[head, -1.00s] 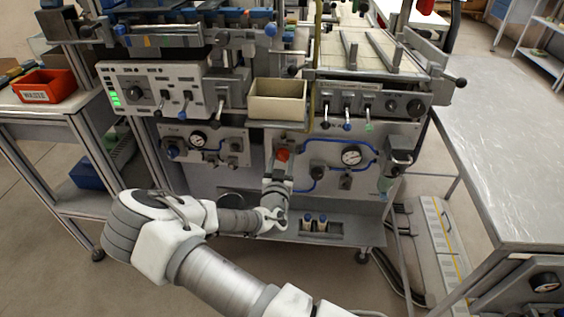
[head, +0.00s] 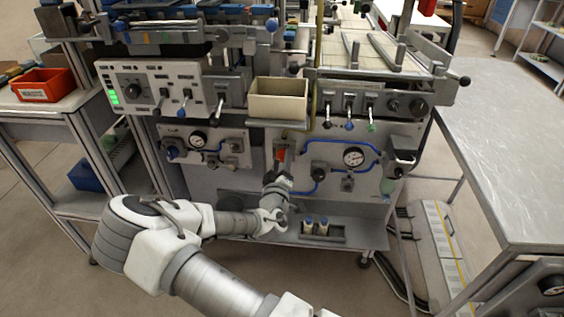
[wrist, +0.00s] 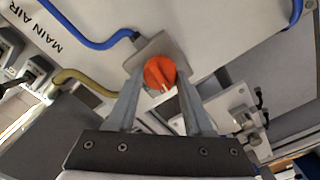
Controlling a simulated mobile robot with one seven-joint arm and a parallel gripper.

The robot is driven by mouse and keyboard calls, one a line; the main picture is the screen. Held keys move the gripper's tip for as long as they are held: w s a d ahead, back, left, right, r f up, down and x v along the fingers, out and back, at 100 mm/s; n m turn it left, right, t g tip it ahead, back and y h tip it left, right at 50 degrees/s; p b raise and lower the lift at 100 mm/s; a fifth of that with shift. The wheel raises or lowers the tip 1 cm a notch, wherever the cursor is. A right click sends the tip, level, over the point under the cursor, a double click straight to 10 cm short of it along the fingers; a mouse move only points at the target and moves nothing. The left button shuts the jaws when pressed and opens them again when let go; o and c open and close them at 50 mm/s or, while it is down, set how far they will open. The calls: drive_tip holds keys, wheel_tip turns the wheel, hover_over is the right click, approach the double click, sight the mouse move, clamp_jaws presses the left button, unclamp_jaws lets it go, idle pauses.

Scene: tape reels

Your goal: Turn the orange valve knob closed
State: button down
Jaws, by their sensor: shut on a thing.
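The orange valve knob (wrist: 159,73) is on a grey block on the machine's front panel, in the middle of the wrist view. It also shows small and partly hidden in the head view (head: 281,154). My gripper (wrist: 158,82) has one finger on each side of the knob and is shut on it. In the head view my gripper (head: 281,160) reaches up to the panel from below. A pale mark shows on the knob's face, pointing toward the gripper's palm.
Blue hoses (wrist: 95,42) run along the panel beside the knob. A round gauge (head: 353,157) sits to its right. A beige bin (head: 278,99) stands above. A tray with small bottles (head: 322,232) lies on the lower shelf. A metal table (head: 510,140) stands at right.

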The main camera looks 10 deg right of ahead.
drive_tip(key=shift+n, duration=0.9)
drive_tip(key=shift+c, duration=1.4)
unclamp_jaws()
drive_tip(key=shift+s, duration=0.1)
drive_tip(key=p+v, duration=0.2)
drive_tip(key=v, duration=1.5)
drive_tip(key=shift+p, duration=0.35)
drive_tip(key=shift+s, duration=0.1)
